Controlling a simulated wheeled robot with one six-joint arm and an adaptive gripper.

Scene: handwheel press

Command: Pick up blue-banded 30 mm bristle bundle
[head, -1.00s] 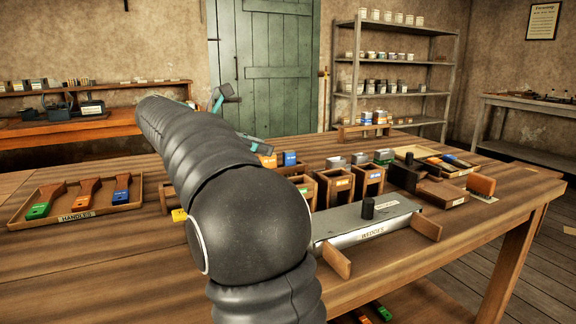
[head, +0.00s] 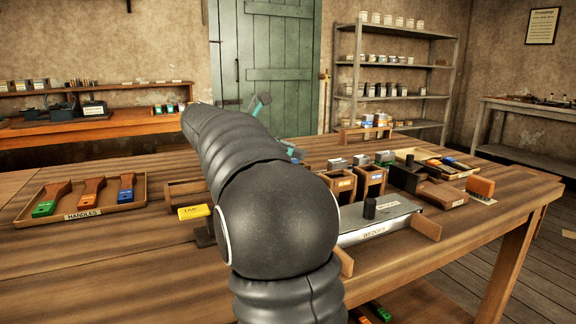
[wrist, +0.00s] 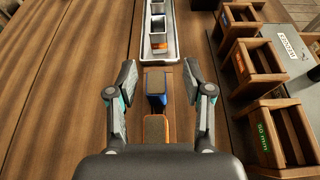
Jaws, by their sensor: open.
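In the wrist view, my gripper (wrist: 160,77) is open, with one finger on each side. The blue-banded bristle bundle (wrist: 156,84) is a small block with a brownish top and a blue band, seen between the two fingers. Neither finger appears to touch it. An orange-banded bundle (wrist: 156,130) stands just nearer the palm in the same line, its lower part close to the dark gripper body. In the head view, only the teal-tipped fingers show past my arm; both bundles are hidden behind it.
A pale tray (wrist: 141,50) with metal ferrules lies ahead of the bundles. Open wooden boxes (wrist: 248,64) stand to the right, one labelled in green close to the right finger. The boards to the left are clear. A handles tray (head: 88,213) is far left in the head view.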

